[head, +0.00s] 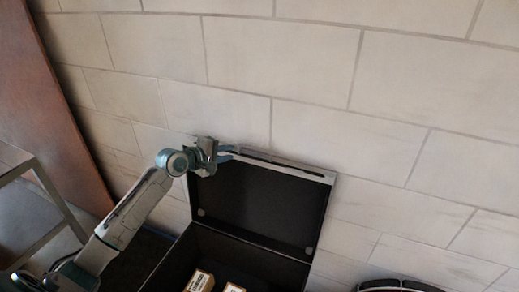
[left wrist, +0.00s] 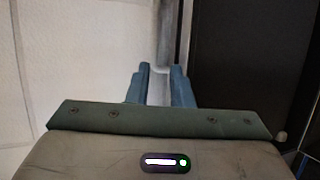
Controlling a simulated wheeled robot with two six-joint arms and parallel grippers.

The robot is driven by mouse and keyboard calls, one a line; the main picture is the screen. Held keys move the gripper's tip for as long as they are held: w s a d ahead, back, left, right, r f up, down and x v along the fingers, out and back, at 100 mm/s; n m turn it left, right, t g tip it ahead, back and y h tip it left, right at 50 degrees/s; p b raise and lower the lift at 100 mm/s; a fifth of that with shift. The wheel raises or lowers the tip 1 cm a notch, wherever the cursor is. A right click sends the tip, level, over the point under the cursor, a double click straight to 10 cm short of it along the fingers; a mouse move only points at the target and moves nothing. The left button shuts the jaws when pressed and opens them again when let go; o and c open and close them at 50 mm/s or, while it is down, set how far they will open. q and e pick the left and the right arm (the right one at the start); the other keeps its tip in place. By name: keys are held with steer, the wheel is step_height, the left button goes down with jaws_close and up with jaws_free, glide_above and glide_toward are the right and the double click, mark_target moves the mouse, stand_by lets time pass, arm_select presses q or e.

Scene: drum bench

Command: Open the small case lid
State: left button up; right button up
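The small case (head: 176,258) is a black box at the bottom middle of the head view. Its lid (head: 262,204) stands raised, near upright by the wall, with a pale metal rim (head: 287,170) along its top edge. My left gripper (head: 228,153) is at the top left corner of the lid. In the left wrist view its two blue fingers (left wrist: 163,82) stand a narrow gap apart, beside the lid's grey edge (left wrist: 170,35) and dark inner face (left wrist: 240,55). Whether they grip the edge is unclear. My right gripper is not in view.
Pale blocks (head: 199,281) lie inside the case. A block wall (head: 330,80) rises close behind the lid. A round dark-rimmed object (head: 398,285) shows at the bottom right. A metal frame (head: 52,190) and a reddish-brown panel (head: 55,110) stand at left.

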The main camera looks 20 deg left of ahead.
mark_target(253, 158)
arm_select(q)
steer(key=shift+h, duration=0.4)
steer(key=x, duration=0.3)
steer(key=d+p+x, duration=0.1)
steer(key=x, duration=0.6)
steer(key=shift+s+d+r, duration=0.1)
steer(key=shift+d+r, duration=0.2)
jaws_close()
